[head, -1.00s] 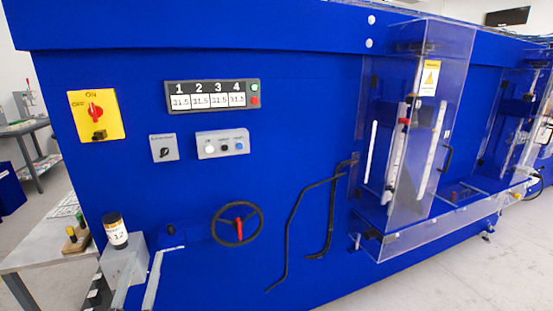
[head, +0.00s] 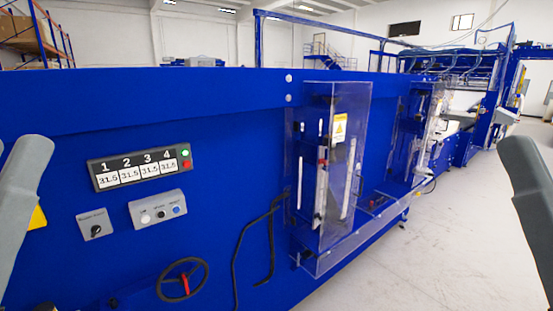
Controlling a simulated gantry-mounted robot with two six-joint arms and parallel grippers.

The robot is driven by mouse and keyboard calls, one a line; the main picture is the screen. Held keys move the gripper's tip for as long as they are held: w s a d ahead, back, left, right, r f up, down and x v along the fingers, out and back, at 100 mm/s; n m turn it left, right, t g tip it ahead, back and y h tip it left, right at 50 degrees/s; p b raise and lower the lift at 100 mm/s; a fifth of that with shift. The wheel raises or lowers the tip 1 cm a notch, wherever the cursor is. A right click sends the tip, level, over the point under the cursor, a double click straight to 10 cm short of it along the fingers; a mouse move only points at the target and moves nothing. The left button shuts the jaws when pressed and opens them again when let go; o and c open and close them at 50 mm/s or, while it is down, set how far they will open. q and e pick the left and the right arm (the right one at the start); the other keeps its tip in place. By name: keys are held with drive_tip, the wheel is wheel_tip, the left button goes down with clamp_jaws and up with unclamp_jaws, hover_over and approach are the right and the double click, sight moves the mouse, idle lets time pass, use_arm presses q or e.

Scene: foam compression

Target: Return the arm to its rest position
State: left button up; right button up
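Grey parts of my two arms show at the left edge (head: 22,185) and the right edge (head: 530,190) of the head view. Both stand up in front of the blue machine (head: 240,110) and touch nothing that I can see. No fingertips of either gripper show, so I cannot see whether they hold anything. The left arm part covers most of a yellow switch plate (head: 38,218).
The machine carries a numbered display (head: 140,168), a button box (head: 158,208), a rotary switch (head: 95,224) and a black handwheel (head: 182,280). A clear guard (head: 335,170) juts out from its front. Open floor (head: 450,250) lies to the right.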

wheel_tip(320, 180, up, 22)
drive_tip(key=p, duration=1.7)
drive_tip(key=shift+f+p, duration=0.2)
drive_tip(key=shift+p, duration=0.2)
drive_tip(key=shift+f, duration=0.1)
